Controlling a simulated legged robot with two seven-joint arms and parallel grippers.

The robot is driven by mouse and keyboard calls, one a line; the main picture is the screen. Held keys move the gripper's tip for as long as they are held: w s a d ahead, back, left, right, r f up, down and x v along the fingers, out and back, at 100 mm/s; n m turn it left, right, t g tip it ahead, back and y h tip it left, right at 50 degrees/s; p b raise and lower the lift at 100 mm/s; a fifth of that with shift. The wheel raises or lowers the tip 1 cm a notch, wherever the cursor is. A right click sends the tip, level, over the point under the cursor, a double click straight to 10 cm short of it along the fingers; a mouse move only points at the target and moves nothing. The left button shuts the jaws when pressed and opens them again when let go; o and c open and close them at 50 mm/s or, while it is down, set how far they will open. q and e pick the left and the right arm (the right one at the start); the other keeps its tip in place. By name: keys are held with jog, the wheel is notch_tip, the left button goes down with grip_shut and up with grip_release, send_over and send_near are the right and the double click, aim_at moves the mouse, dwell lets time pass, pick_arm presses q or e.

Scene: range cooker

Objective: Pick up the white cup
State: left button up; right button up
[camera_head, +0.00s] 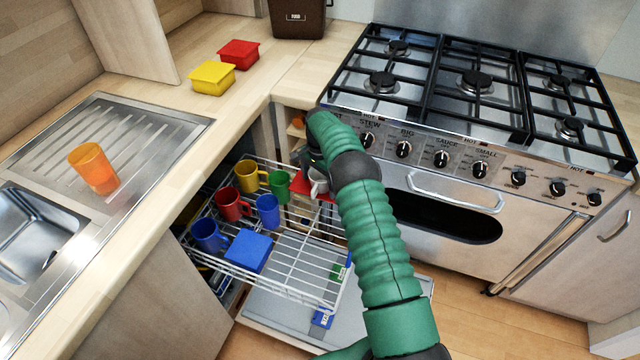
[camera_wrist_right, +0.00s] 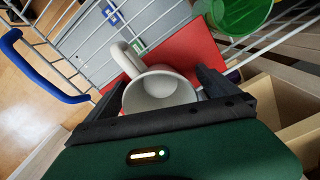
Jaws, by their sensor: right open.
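The white cup (camera_head: 317,182) is in the dishwasher's upper rack, partly hidden behind my right arm in the head view. In the right wrist view the white cup (camera_wrist_right: 158,90) shows its round opening, with its handle toward the upper left. My right gripper (camera_wrist_right: 160,92) is open, with one dark finger on each side of the cup. I cannot tell whether the fingers touch it. In the head view the right gripper (camera_head: 312,160) is mostly hidden by its own arm. My left gripper is not in view.
Yellow, red, green and blue cups and a blue box (camera_head: 248,250) share the wire rack (camera_head: 300,262). A red item (camera_wrist_right: 190,52) lies beside the white cup, with the green cup (camera_wrist_right: 238,14) near. The cooker (camera_head: 450,160) stands close on the right.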

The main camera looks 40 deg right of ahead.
jog(key=shift+r, duration=0.1)
jog(key=c, duration=1.6)
